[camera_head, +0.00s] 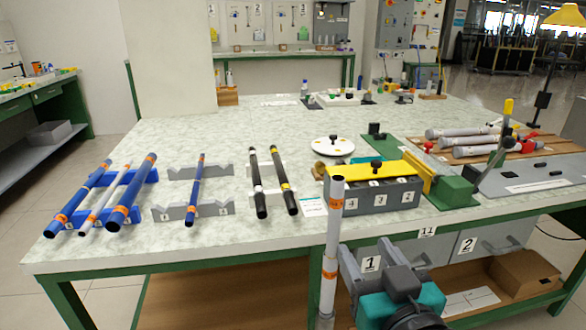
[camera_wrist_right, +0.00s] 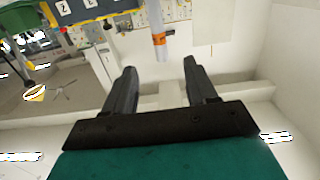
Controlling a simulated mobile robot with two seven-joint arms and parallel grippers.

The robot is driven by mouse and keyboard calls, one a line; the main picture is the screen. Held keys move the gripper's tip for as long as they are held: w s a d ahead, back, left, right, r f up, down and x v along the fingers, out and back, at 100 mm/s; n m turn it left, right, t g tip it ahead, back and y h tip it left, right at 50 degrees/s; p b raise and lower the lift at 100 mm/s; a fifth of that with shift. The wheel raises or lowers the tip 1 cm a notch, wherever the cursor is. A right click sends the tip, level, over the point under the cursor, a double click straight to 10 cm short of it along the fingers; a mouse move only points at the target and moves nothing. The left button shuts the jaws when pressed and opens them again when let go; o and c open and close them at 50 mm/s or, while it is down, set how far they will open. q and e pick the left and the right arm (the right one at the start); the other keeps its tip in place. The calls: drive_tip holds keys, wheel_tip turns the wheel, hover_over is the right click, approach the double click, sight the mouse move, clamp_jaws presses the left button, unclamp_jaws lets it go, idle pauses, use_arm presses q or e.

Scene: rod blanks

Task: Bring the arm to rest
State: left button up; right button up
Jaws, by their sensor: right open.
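My right gripper (camera_head: 375,282) is in front of the table's front edge, low in the head view, with a teal body and dark fingers. In the right wrist view its two fingers (camera_wrist_right: 160,68) are spread apart with nothing between them. A white rod with orange bands (camera_head: 332,240) stands upright just left of this gripper in the head view. Its end also shows in the right wrist view (camera_wrist_right: 158,30), beyond the fingertips and apart from them. What supports the rod's lower end is hidden or out of frame. My left gripper is not in view.
On the table (camera_head: 230,250), blue and white rods (camera_head: 95,205) lie on blue supports, a blue rod (camera_head: 195,190) on grey supports, and black rods (camera_head: 272,182) beside them. A grey numbered block with a yellow top (camera_head: 372,195) stands near the front edge. Grey rods (camera_head: 470,140) lie at right.

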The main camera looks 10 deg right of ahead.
drive_tip(key=s+a+f+n+g+y, duration=0.1)
drive_tip(key=s+f+g, duration=0.2)
drive_tip(key=f, duration=0.9)
drive_tip(key=s+f+n+g+y, duration=0.1)
drive_tip(key=s+f+g, duration=0.2)
drive_tip(key=f, duration=1)
use_arm(q)
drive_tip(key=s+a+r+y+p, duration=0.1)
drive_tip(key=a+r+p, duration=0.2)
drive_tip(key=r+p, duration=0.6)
drive_tip(key=p, duration=0.5)
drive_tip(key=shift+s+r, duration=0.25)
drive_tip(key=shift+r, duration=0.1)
use_arm(e)
wheel_tip(320, 180, up, 9)
drive_tip(key=s+d, duration=0.2)
drive_tip(key=shift+s+d+f+g+h, duration=0.2)
drive_tip(key=shift+s+d+g+h, duration=0.1)
drive_tip(key=shift+s+g, duration=0.1)
